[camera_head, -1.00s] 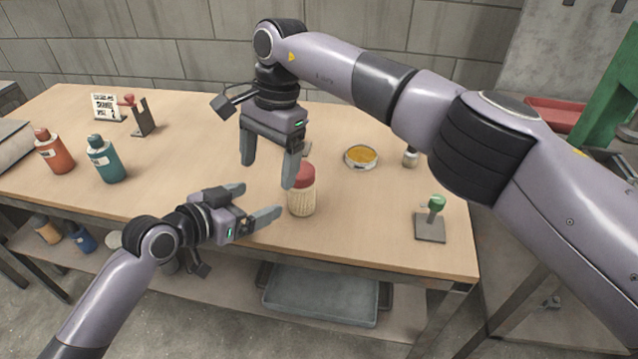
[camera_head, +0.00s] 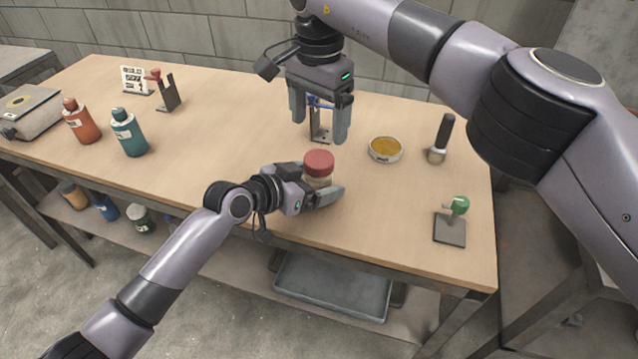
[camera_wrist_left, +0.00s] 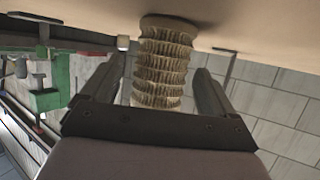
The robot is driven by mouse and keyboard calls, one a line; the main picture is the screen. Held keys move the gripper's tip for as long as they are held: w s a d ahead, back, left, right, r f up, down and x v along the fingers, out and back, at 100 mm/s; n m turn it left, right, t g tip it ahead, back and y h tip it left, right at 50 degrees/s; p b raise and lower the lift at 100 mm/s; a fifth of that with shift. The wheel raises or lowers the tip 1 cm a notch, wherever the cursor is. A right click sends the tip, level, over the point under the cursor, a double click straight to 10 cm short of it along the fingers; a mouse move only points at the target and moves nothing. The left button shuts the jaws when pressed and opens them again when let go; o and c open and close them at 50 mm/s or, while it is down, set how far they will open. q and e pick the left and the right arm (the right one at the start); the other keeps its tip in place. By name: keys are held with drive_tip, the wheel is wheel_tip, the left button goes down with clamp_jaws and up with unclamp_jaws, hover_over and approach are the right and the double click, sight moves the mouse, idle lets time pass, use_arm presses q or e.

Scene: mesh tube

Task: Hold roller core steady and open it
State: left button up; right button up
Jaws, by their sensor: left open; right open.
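The roller core is an upright tan ribbed tube with a red cap (camera_head: 319,163), standing near the table's front edge. In the left wrist view its ribbed body (camera_wrist_left: 164,68) shows upside down between the two fingers; the cap is out of sight there. My left gripper (camera_head: 328,188) is open, with one finger on either side of the tube, low on its body. In the head view the gripper hides most of the tube. My right gripper (camera_head: 319,132) is open and empty, fingers pointing down, above and behind the red cap.
Behind the right gripper is a small stand with a blue part (camera_head: 321,103), partly hidden. To the right are a round dish of yellow stuff (camera_head: 385,149), a black-handled brush (camera_head: 441,140) and a green-knobbed stamp (camera_head: 453,220). Orange (camera_head: 82,122) and teal (camera_head: 129,134) bottles stand left.

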use_arm(q)
drive_tip(key=shift+w+d+f, duration=0.2)
drive_tip(key=shift+w+d, duration=0.1)
drive_tip(key=shift+d, duration=0.1)
